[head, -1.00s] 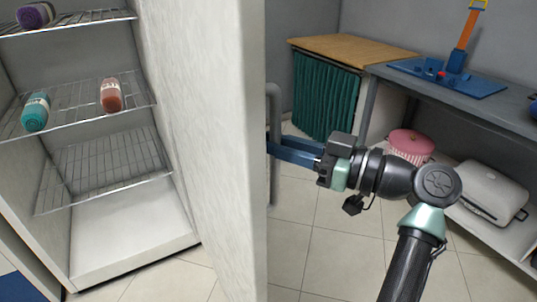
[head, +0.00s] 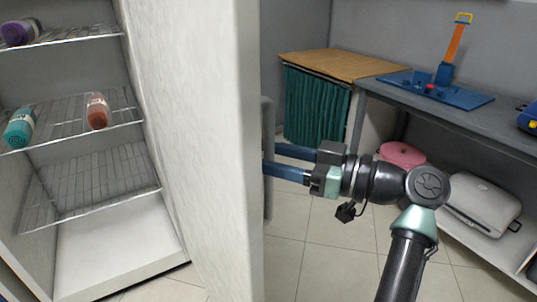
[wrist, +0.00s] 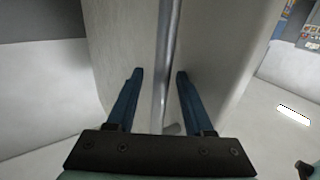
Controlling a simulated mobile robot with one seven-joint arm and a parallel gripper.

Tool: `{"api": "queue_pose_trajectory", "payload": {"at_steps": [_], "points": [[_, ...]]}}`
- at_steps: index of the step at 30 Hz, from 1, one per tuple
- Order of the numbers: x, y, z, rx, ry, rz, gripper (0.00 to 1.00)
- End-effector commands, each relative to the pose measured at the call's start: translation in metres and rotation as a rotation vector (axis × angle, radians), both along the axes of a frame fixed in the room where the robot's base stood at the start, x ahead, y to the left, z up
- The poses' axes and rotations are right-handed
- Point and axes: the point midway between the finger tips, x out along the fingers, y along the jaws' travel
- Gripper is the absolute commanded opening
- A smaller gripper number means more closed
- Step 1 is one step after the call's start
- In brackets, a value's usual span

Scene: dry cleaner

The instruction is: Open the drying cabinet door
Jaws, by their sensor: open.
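The drying cabinet stands at the left in the head view, its white door (head: 200,150) swung wide open with its edge toward me. Its wire shelves (head: 85,185) and inside are in plain sight. The door's grey bar handle (head: 267,115) shows on the door's outer face, and in the wrist view it is an upright bar (wrist: 166,60). My gripper (head: 268,161) is at the handle; its blue fingers are open, one on each side of the bar in the wrist view (wrist: 160,73), with gaps visible. The door's edge hides the fingertips in the head view.
A grey workbench (head: 450,118) runs along the right, with a pink round container (head: 402,154) and white case (head: 482,207) beneath. Tiled floor (head: 310,245) is clear between.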

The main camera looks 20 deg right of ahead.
Motion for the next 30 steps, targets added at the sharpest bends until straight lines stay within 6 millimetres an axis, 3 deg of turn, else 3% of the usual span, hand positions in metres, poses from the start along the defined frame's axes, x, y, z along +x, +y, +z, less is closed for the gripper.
{"api": "queue_pose_trajectory", "payload": {"at_steps": [8,22,30], "points": [[-0.006,-0.007,-0.001,0.001,0.001,-0.004,0.52],[-0.076,-0.069,0.001,0.001,-0.001,-0.004,0.52],[-0.096,-0.085,0.000,0.001,-0.001,-0.001,0.52]]}}
